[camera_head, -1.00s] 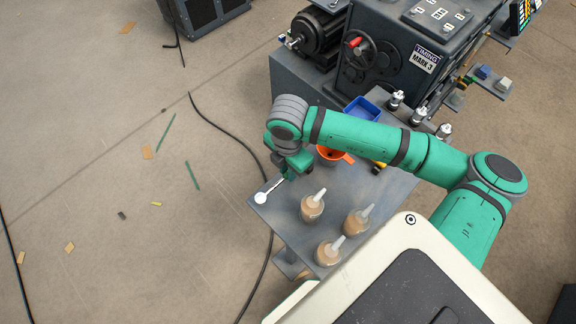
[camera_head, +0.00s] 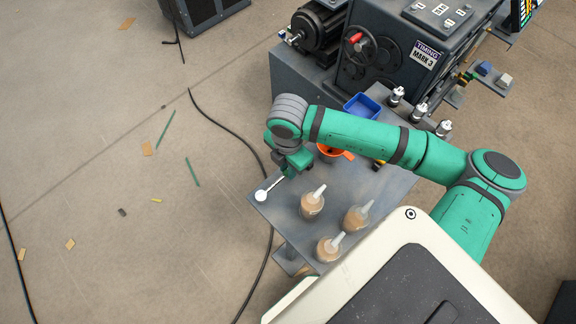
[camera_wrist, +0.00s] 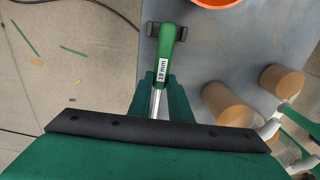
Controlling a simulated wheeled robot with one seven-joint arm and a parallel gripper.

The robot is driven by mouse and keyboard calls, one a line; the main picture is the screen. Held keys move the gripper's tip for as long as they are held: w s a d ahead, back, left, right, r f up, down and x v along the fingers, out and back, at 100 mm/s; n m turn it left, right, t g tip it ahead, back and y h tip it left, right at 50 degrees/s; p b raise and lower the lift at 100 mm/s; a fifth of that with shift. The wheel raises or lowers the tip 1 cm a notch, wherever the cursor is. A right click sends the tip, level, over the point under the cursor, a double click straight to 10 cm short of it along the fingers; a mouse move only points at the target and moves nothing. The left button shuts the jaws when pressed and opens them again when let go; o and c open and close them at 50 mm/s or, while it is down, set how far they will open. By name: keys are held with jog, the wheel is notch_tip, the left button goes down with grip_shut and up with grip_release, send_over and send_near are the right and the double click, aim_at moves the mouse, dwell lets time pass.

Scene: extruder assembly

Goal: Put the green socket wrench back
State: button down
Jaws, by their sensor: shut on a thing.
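The green socket wrench (camera_wrist: 164,62) has a green handle with a white "19 mm" label and a silver shaft. My gripper (camera_wrist: 157,98) is shut on its shaft in the wrist view. The handle points away at the top, beside a dark two-pronged piece (camera_wrist: 183,33) at the table's edge. I cannot tell whether they touch. In the head view my gripper (camera_head: 286,172) is low over the table's left corner. A pale shaft with a round white end (camera_head: 262,195) sticks out from it to the lower left. The handle is hidden there by my arm.
An orange funnel-like item (camera_head: 335,153) and a blue bin (camera_head: 362,107) are farther back. A dark machine (camera_head: 395,50) stands behind.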

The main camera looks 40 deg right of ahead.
jog(key=shift+f, duration=0.7)
jog(key=c, duration=1.6)
grip_release()
jog(key=shift+o, duration=0.2)
notch_tip(320, 180, up, 11)
jog(key=shift+f, duration=0.1)
